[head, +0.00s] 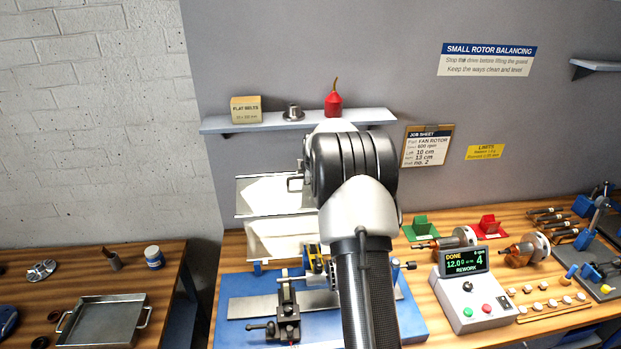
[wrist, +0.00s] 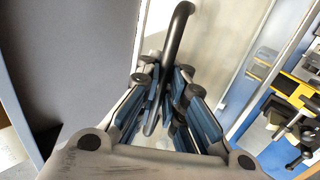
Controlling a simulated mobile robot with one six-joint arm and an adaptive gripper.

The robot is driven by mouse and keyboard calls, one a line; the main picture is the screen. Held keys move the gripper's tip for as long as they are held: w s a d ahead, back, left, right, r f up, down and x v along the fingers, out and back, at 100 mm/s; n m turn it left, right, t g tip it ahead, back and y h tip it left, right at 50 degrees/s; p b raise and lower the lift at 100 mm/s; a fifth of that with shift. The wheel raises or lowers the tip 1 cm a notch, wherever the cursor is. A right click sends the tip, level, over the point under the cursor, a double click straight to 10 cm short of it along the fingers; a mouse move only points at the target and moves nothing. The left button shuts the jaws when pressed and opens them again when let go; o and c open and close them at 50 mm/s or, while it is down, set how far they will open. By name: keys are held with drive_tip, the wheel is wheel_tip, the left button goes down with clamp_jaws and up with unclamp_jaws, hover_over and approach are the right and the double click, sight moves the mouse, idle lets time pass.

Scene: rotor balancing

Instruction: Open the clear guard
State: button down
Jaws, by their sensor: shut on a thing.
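The clear guard (head: 240,196) stands raised and roughly upright behind the balancing machine, its framed panels see-through with pale glare. Its dark curved handle (wrist: 180,22) shows in the wrist view, running down between my fingers. My gripper (wrist: 164,88) is shut on this handle, with blue-padded fingers on both sides of it. In the head view my arm covers the gripper and the right part of the guard. The machine's blue base (head: 236,291) is below, with a black support (head: 287,322) at its front; the arm hides much of it.
A control box (head: 474,308) reading DONE and REWORK stands right of the machine. A wall shelf (head: 225,123) with small items is above the guard. A metal tray (head: 103,322) lies on the left bench.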

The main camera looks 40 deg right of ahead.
drive_tip(key=shift+w+d+r, duration=0.1)
drive_tip(key=shift+w+r, duration=0.05)
drive_tip(key=shift+r, duration=0.2)
drive_tip(key=c, duration=1.8)
unclamp_jaws()
drive_tip(key=shift+f, duration=0.1)
drive_tip(key=shift+c, duration=0.2)
drive_tip(key=shift+o, duration=0.7)
drive_tip(key=shift+f, duration=0.15)
drive_tip(key=shift+s, duration=0.2)
drive_tip(key=v, duration=1.2)
drive_tip(key=shift+w, duration=0.1)
